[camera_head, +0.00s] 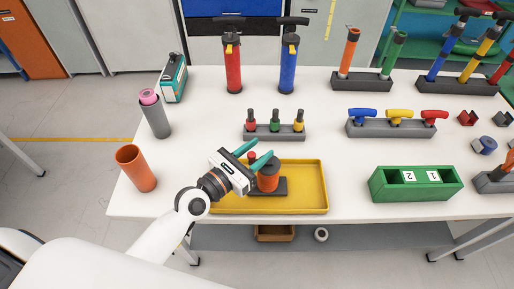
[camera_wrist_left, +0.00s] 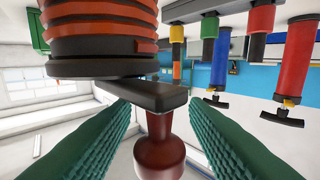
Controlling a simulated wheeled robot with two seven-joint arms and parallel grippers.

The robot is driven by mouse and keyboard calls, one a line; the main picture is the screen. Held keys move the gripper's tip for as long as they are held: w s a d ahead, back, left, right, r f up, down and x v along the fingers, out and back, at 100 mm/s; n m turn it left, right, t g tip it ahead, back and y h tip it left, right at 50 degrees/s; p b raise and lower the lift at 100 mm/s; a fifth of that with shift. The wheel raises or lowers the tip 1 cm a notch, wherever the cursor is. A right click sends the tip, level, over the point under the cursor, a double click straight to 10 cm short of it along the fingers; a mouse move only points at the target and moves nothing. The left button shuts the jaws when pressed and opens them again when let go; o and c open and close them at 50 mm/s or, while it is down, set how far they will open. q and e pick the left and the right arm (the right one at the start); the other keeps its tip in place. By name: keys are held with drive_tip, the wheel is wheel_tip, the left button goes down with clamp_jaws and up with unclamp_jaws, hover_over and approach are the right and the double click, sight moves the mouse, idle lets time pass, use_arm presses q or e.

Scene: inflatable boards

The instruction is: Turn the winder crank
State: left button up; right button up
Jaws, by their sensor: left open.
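The winder (camera_head: 268,176) has an orange and black drum on a dark base inside the yellow tray (camera_head: 314,185). Its drum (camera_wrist_left: 100,35) fills the upper left of the left wrist view, which looks upside down. The black crank arm (camera_wrist_left: 150,96) juts from the drum and carries a dark red knob (camera_wrist_left: 160,150). The knob also shows in the head view (camera_head: 251,156). My left gripper (camera_head: 264,148) is open, its teal fingers on either side of the knob, with gaps visible in the wrist view. My right gripper is not in view.
A stand with small colored handles (camera_head: 274,132) is just behind the tray. A green box (camera_head: 415,190) stands to the right, with clear table between. An orange cup (camera_head: 136,170) and grey tube (camera_head: 156,120) stand left. Red (camera_head: 233,68) and blue (camera_head: 288,68) pumps stand behind.

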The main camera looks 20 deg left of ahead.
use_arm(q)
drive_tip(key=shift+w, duration=0.1)
clamp_jaws()
drive_tip(key=shift+w+d+m+g+h+b, duration=0.65)
drive_tip(key=shift+m+g+b, duration=1.25)
drive_tip(key=shift+m+g, duration=2)
drive_tip(key=shift+w+d+m+g+h+b, duration=0.2)
drive_tip(key=shift+d+m+g+h+b, duration=0.75)
drive_tip(key=shift+m+g+b, duration=2.75)
drive_tip(key=shift+w+d+m+g+h+b, duration=0.1)
drive_tip(key=shift+w+d+m+g+h, duration=1)
drive_tip(key=shift+g, duration=4.7)
drive_tip(key=shift+s+a+f+m+g+y, duration=0.1)
drive_tip(key=shift+s+a+m+g+y, duration=0.2)
drive_tip(key=shift+m, duration=0.45)
drive_tip(key=shift+s+a+m+g, duration=0.1)
drive_tip(key=shift+s+a+m, duration=0.15)
drive_tip(key=shift+s+m, duration=0.35)
unclamp_jaws()
drive_tip(key=shift+w, duration=0.2)
